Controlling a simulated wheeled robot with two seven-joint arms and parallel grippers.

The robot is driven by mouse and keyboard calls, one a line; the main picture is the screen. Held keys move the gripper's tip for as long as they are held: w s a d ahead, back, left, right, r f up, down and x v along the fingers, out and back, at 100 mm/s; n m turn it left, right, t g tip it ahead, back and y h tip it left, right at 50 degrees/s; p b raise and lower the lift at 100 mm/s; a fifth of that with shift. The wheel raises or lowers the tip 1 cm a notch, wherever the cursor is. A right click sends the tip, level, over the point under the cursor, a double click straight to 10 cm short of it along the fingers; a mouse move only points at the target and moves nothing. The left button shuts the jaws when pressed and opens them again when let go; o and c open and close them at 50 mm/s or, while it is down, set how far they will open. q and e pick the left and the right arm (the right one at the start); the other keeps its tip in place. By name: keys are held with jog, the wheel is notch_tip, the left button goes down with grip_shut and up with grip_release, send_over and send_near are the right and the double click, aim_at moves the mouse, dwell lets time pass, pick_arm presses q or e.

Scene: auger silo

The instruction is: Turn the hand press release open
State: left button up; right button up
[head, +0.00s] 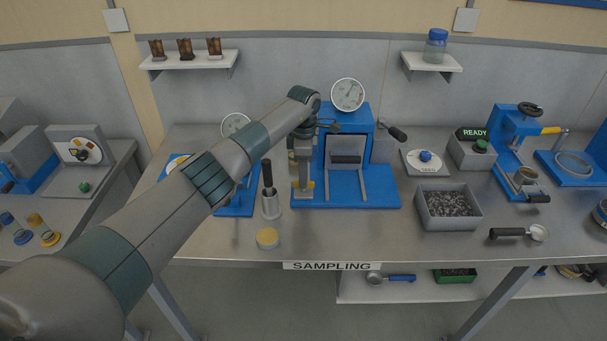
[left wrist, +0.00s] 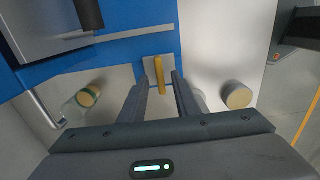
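The blue press (head: 372,192) with a round dial (head: 347,95) stands at the middle of the bench; it fills the upper left of the left wrist view (left wrist: 130,50). A small yellow lever (left wrist: 159,75) stands on a grey plate at the edge of its blue base. The yellow also shows beside my fingers in the head view (head: 310,184). My left gripper (head: 303,192) points down there, its fingers open on either side of the lever (left wrist: 160,88). Whether a finger touches the lever cannot be told. My right gripper is out of view.
A grey bin of dark pieces (head: 447,206) is to the right. The bench front before the press is clear.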

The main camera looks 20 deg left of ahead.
pick_arm(q)
jog(key=shift+f, duration=0.9)
grip_shut()
